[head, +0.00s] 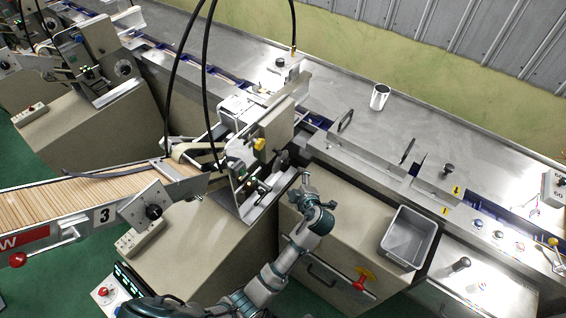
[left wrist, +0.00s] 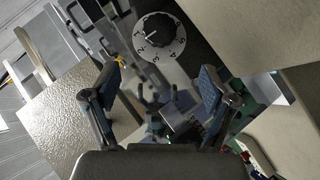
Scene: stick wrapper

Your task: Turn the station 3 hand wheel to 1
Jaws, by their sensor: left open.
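The hand wheel, a dark round knob with a pale numbered ring (left wrist: 158,38), shows at the top middle of the left wrist view, beyond my fingertips. A small pale mark on the knob points toward the left side of the ring; I cannot read exactly which number it meets. In the head view a dark round part (head: 281,159) on the station machine, just up and left of my gripper, looks like this wheel seen edge-on. My left gripper (head: 304,183) is open and empty; in the left wrist view its two fingers (left wrist: 157,92) stand apart, not touching the wheel. My right gripper is not in view.
A grey bin (head: 409,238) sits right of my arm, near a red knob (head: 360,284). Black cables hang over the machine.

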